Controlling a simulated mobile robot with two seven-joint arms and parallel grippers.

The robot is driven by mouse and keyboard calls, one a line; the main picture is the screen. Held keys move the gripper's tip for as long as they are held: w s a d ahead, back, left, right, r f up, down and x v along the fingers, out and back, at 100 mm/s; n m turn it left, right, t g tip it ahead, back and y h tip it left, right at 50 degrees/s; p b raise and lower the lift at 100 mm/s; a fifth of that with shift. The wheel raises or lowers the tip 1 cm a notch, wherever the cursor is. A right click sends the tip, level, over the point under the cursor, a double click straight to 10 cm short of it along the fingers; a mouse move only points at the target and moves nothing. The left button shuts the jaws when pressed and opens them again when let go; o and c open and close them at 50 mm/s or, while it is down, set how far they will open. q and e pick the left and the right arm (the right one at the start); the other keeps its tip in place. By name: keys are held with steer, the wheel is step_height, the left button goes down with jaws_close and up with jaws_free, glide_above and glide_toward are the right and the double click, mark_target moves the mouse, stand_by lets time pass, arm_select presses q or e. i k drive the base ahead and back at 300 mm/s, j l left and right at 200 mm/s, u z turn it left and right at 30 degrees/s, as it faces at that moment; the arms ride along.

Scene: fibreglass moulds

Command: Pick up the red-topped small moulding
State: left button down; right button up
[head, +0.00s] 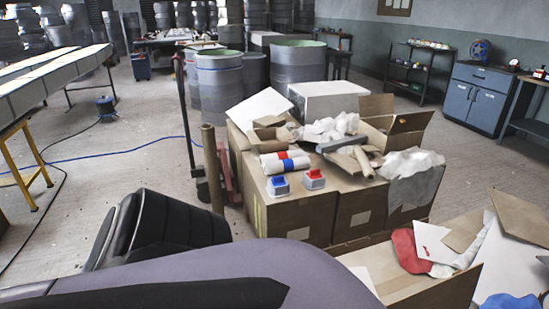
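The red-topped small moulding (314,180) is a pale block with a red top. It stands upright near the front edge of a cardboard box (296,214) in the middle of the head view. A similar blue-topped moulding (278,187) stands just to its left, with a small gap between them. Nothing touches or covers the red-topped one. Neither of my grippers shows in the head view.
Behind the mouldings lie rolls with red and blue bands (285,162), cardboard tubes (354,160) and crumpled white paper (328,128). An open carton (405,290) with red and white scraps stands at the lower right. Bare floor (130,170) lies to the left.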

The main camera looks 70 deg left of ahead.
mark_target(313, 180)
steer(key=u, duration=0.5)
steer(key=j+u, duration=0.1)
steer(key=u, duration=1.4)
steer(key=i+j, duration=1.9)
steer(key=j, duration=0.15)
steer(key=i+j+z, duration=0.15)
steer(key=z, duration=0.2)
steer(key=i+j+z, duration=0.15)
steer(key=j+z, duration=0.15)
steer(key=z, duration=1.35)
